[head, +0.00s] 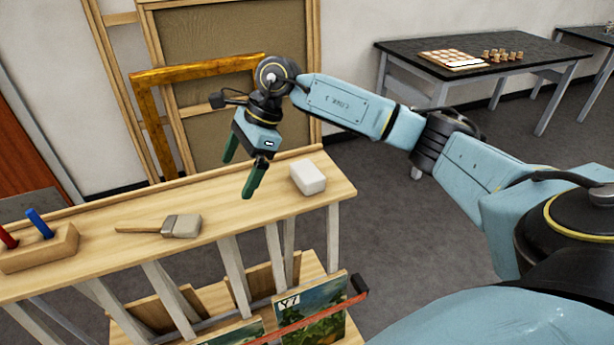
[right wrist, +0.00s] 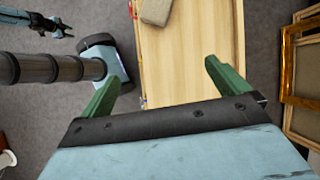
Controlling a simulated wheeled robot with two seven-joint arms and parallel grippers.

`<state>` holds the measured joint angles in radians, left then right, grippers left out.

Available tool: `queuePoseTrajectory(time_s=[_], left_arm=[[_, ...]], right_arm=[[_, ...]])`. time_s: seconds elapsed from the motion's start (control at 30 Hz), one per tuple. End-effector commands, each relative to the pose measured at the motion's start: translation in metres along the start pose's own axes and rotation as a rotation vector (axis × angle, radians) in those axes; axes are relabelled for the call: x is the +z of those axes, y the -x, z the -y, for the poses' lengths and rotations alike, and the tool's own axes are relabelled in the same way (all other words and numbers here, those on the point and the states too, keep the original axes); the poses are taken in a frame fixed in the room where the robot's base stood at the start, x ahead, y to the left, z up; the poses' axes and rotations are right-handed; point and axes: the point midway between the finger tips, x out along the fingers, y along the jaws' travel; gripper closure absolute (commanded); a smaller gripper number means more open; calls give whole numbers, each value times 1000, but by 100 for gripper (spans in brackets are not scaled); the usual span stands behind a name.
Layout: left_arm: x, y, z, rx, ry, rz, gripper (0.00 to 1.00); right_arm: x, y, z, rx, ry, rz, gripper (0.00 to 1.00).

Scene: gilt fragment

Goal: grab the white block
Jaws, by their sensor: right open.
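The white block (head: 308,177) lies on the right end of the wooden shelf top (head: 100,215) in the head view. My right gripper (head: 241,174) hangs over the shelf to the left of the block, its green fingers pointing down. It is open, with nothing between the fingers, and is apart from the block. In the right wrist view the open fingers (right wrist: 162,76) frame bare wood. I cannot make out the white block in that view. My left gripper does not show in the head view.
A wooden holder (head: 40,248) with red and blue tools stands further left. A gilt frame (head: 150,115) leans behind the shelf. Pictures (head: 318,308) stand below. A dark table (head: 480,55) stands far back.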

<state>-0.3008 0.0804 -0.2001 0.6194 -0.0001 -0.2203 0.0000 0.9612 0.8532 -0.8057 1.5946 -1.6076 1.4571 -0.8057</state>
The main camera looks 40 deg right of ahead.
Motion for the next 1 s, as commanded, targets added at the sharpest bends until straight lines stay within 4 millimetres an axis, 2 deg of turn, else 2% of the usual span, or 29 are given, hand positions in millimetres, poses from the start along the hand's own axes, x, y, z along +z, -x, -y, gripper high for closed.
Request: queuePoseTrajectory(time_s=[0.03, 0.13, 0.23, 0.33, 0.47, 0.73, 1.0], left_arm=[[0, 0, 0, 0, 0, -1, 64], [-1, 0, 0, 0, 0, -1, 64], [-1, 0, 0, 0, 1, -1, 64], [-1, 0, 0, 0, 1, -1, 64], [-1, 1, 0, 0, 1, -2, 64], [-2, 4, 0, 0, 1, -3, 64], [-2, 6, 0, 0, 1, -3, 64]], right_arm=[[-25, 23, 9, -13, 7, -118, 0], [-66, 62, 16, -7, 2, -314, 0], [-92, 91, 17, 5, -18, -439, 0], [-106, 105, 16, 17, -34, -505, 0], [-118, 97, 14, 27, -40, -528, 0], [-142, 53, 13, 25, -40, -524, 0], [-152, 34, 13, 24, -39, -522, 0]])
